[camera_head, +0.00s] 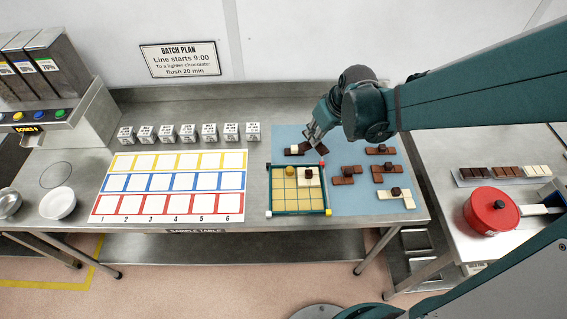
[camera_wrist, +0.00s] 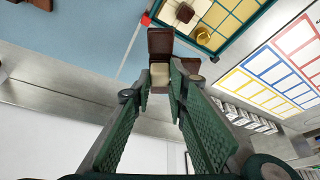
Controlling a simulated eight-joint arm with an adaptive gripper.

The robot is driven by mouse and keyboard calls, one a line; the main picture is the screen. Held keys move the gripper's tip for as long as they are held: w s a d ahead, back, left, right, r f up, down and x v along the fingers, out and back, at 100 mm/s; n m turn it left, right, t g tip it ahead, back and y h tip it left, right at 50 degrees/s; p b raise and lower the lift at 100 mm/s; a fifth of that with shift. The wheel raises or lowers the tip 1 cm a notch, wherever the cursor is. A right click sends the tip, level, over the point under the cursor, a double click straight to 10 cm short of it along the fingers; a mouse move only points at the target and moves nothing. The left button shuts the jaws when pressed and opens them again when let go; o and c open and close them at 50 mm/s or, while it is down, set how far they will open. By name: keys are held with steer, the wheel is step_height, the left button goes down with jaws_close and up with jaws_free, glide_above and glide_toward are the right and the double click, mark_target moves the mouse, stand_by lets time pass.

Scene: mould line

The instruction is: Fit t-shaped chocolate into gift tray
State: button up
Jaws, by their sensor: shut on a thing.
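My gripper (camera_head: 310,141) is at the back left of the blue mat, just behind the gift tray. In the wrist view its fingers (camera_wrist: 161,72) are shut on a dark brown chocolate (camera_wrist: 161,42), around its cream knob. The chocolate's brown parts show beyond and beside the fingertips; the fingers hide some of it, so its full T shape cannot be made out. The gift tray (camera_head: 271,197) has a yellow grid and a dark green rim. It holds a gold round piece (camera_head: 290,171) and a brown-and-cream piece (camera_head: 310,178) at its back. The tray also shows in the wrist view (camera_wrist: 262,8).
Several knobbed chocolates, brown (camera_head: 345,181) and cream (camera_head: 390,194), lie on the blue mat (camera_head: 345,203) right of the tray. A numbered card (camera_head: 148,193) lies to the left, with grey labelled blocks (camera_head: 186,133) behind it. A red pot (camera_head: 490,211) stands on the right table.

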mark_target(303, 144)
steer(key=n, duration=0.1)
steer(key=a+n, duration=0.1)
steer(key=n+y, duration=0.1)
steer(key=n, duration=0.1)
steer(key=shift+s+a+f+g, duration=0.25)
steer(key=shift+s+a+g, duration=0.05)
steer(key=shift+g, duration=0.1)
steer(key=a+n, duration=0.1)
steer(key=n, duration=0.1)
steer(key=a+n+g+y, duration=0.1)
steer(key=n, duration=0.1)
steer(key=shift+s+f, duration=0.2)
steer(key=shift+s, duration=0.2)
steer(key=s+a+n+g+h+b, duration=0.1)
steer(key=s+a+n+g+h, duration=0.1)
steer(key=n, duration=0.9)
steer(key=s+a+f+n+g+h+b, duration=0.1)
steer(key=s+a+n+g+h, duration=0.1)
steer(key=a+n, duration=0.5)
steer(key=shift+s+a+n+g, duration=0.3)
steer(key=shift+s+n+g, duration=0.7)
steer(key=shift+n, duration=1.2)
steer(key=shift+w+f, duration=0.1)
steer(key=shift+w, duration=0.15)
steer(key=shift+f, duration=2.95)
